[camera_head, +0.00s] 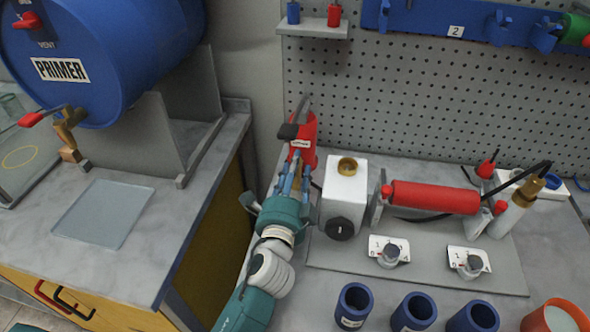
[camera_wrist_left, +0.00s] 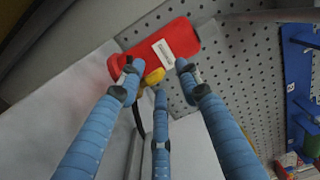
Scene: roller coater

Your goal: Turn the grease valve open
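My left gripper (camera_head: 293,172) is open, with its blue fingers spread. It reaches toward a red container (camera_head: 304,130) with a white label and a dark top, standing against the pegboard. In the left wrist view the fingertips (camera_wrist_left: 158,80) are close to the red container (camera_wrist_left: 165,50) and a small yellow part (camera_wrist_left: 154,77) at its side; whether they touch is unclear. No part is clearly labelled as the grease valve. A red-handled fitting (camera_head: 487,166) with a black lever is at the back right. My right gripper is out of view.
A white box (camera_head: 345,190) with a black knob stands just right of my left gripper. Beyond it are a red roller (camera_head: 430,197) and two labelled knobs (camera_head: 389,254) (camera_head: 470,262). Several blue cups (camera_head: 354,305) line the front. The blue primer drum (camera_head: 100,50) is left.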

